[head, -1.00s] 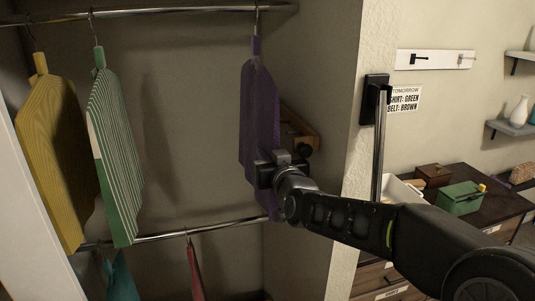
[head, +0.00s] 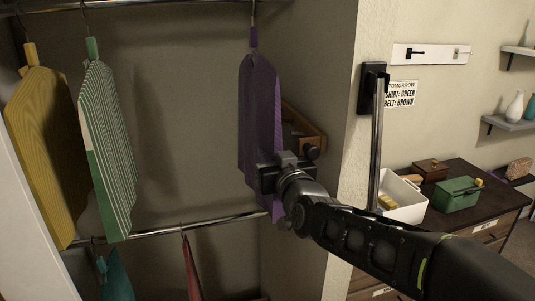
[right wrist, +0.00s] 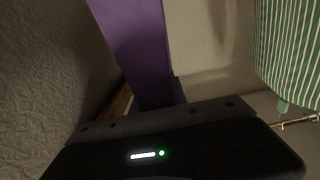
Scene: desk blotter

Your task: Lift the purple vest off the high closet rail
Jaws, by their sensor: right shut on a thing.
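The purple vest (head: 262,105) hangs edge-on from a hook at the right end of the high closet rail (head: 160,3). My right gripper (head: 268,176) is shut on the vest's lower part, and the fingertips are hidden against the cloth. In the right wrist view the purple vest (right wrist: 137,45) rises from just beyond the gripper body. The vest's hanger still meets the rail at the top of the head view. My left gripper is not in view.
A yellow garment (head: 42,150) and a green striped garment (head: 107,150) hang at left on the high rail. A low rail (head: 165,232) carries teal (head: 118,277) and red (head: 191,268) garments. A wooden box (head: 303,130) sits behind the vest. The closet wall stands close at right.

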